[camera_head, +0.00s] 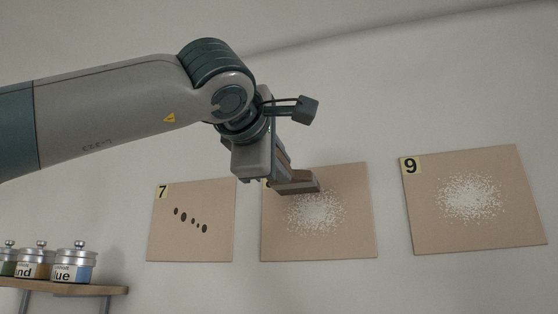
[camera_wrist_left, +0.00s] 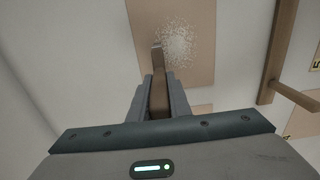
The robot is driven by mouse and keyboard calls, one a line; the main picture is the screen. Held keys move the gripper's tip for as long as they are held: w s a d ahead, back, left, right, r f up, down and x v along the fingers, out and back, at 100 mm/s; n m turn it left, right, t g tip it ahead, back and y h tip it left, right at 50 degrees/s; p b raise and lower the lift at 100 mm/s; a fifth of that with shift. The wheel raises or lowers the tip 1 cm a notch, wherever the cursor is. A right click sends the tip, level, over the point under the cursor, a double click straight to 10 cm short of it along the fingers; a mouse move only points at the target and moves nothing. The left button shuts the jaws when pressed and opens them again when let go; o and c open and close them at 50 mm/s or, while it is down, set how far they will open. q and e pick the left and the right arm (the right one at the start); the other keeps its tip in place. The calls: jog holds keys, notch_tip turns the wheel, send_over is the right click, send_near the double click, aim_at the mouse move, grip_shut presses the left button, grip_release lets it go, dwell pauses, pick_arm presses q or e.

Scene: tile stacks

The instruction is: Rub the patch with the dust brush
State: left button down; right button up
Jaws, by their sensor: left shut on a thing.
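My left gripper (camera_head: 281,166) is shut on the dust brush (camera_head: 297,183), a brown wooden block on a handle. In the left wrist view the brush handle (camera_wrist_left: 159,93) runs between the two fingers (camera_wrist_left: 159,100). The brush is over the upper part of the middle tan panel (camera_head: 362,245), at the top edge of its white speckled patch (camera_head: 317,214). The patch also shows in the left wrist view (camera_wrist_left: 178,45), beside the brush head. I cannot tell whether the brush touches the panel. My right gripper is out of view.
Panel 7 (camera_head: 170,245), with several dark spots, hangs left of the middle panel. Panel 9 (camera_head: 430,235), with another white speckled patch, hangs at right. The middle panel's label is mostly hidden. Several lidded jars (camera_head: 74,265) stand on a wooden shelf (camera_head: 105,290) at lower left.

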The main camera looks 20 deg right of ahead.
pick_arm(q)
jog(key=c, duration=2.3)
grip_release()
grip_shut()
jog(key=shift+p+x, duration=0.35)
jog(key=shift+x, duration=0.7)
jog(key=shift+f, duration=0.15)
jog(key=shift+a+f+b, duration=0.1)
jog(key=shift+f+b, duration=1.3)
jog(key=shift+b, duration=0.35)
jog(key=shift+s, duration=0.1)
